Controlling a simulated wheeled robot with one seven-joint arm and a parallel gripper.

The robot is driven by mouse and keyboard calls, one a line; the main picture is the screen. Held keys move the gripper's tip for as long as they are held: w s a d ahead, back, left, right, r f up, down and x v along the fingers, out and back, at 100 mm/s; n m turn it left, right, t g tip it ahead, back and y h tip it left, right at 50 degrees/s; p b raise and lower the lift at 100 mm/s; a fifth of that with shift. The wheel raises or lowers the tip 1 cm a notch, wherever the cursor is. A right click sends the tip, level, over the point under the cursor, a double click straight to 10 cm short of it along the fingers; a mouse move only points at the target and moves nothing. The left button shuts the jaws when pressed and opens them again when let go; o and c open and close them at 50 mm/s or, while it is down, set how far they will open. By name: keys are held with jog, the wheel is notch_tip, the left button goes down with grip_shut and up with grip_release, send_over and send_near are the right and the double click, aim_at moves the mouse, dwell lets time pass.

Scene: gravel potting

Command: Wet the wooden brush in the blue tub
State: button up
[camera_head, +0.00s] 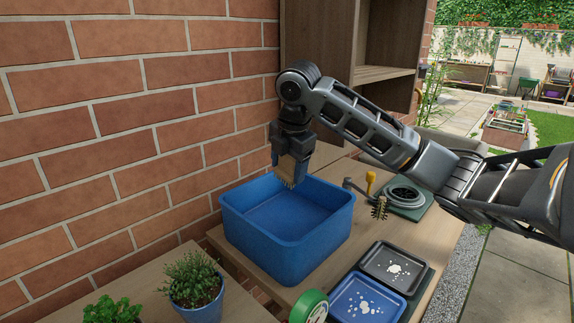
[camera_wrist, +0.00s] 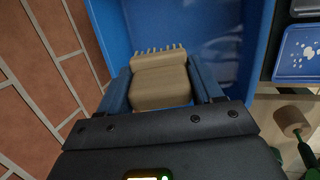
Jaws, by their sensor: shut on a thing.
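The wooden brush (camera_head: 289,170) is held in my gripper (camera_head: 296,165), its bristles pointing down. In the wrist view the brush (camera_wrist: 160,82) sits between the two blue-tipped fingers of my gripper (camera_wrist: 162,92), which are shut on it. The blue tub (camera_head: 290,245) stands on the wooden table. The tub also shows in the wrist view (camera_wrist: 110,38). I cannot make out a water surface inside it.
A dark tray (camera_head: 410,262) and a blue tray (camera_head: 350,302) with white bits lie right of the tub. A potted plant (camera_head: 195,280) is front left. A brick wall rises at left.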

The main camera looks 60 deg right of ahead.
notch_tip(320, 180, down, 10)
jog(key=b, duration=0.6)
jog(key=shift+r, duration=0.25)
jog(key=shift+d+r, duration=0.1)
dwell(0.3)
jog(key=shift+r+p, duration=3.7)
jog(key=shift+r, duration=1)
jog(key=shift+r, duration=0.1)
jog(key=shift+r+p, duration=1.55)
jog(key=shift+r, duration=0.4)
jog(key=shift+s+f, duration=0.1)
jog(key=shift+s, duration=0.05)
